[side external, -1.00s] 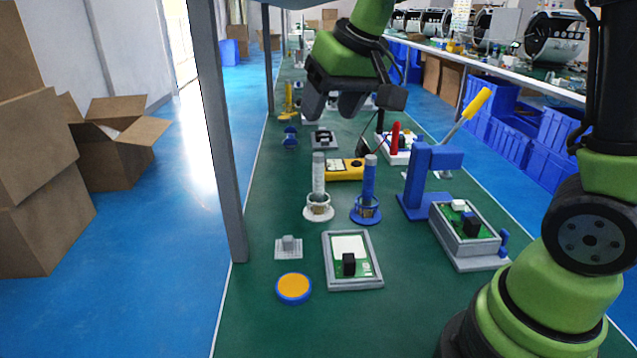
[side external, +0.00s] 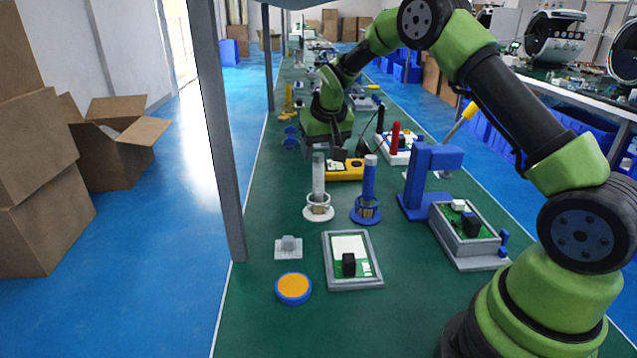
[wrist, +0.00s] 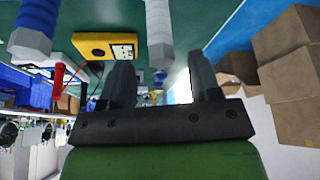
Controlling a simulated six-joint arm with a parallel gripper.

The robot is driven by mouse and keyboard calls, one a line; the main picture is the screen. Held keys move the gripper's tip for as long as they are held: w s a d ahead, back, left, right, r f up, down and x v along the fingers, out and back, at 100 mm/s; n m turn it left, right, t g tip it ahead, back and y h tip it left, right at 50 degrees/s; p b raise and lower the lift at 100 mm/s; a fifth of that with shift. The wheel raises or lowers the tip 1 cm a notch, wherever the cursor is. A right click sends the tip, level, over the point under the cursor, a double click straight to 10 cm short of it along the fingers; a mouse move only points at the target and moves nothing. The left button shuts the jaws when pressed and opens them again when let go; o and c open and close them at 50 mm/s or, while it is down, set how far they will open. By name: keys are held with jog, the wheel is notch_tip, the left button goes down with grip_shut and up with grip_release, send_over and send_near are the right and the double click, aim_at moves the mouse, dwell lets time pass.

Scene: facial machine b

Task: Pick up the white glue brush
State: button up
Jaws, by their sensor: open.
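The white glue brush (side external: 319,170) stands upright in a round white holder (side external: 318,213) on the green table. In the wrist view the white brush (wrist: 158,30) shows at the top, ahead of the gap between my fingers. My gripper (side external: 324,155) is low, just behind the brush's upper end in the side view. In the wrist view my gripper (wrist: 161,65) has its fingers spread, with nothing held between them. The fingertips are partly hidden behind the brush in the side view.
A blue brush (side external: 369,180) stands in its own holder to the right. A yellow multimeter (side external: 344,170) lies close behind. A blue stand (side external: 418,180) and a grey-framed circuit board (side external: 352,260) are nearby. The table's left side is mostly clear.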

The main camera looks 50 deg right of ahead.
jog(key=x, duration=0.4)
jog(key=shift+w+f, duration=0.1)
jog(key=shift+f, duration=0.3)
jog(key=c, duration=1)
notch_tip(320, 180, up, 10)
jog(key=shift+r, duration=0.1)
jog(key=shift+o, duration=1)
grip_shut()
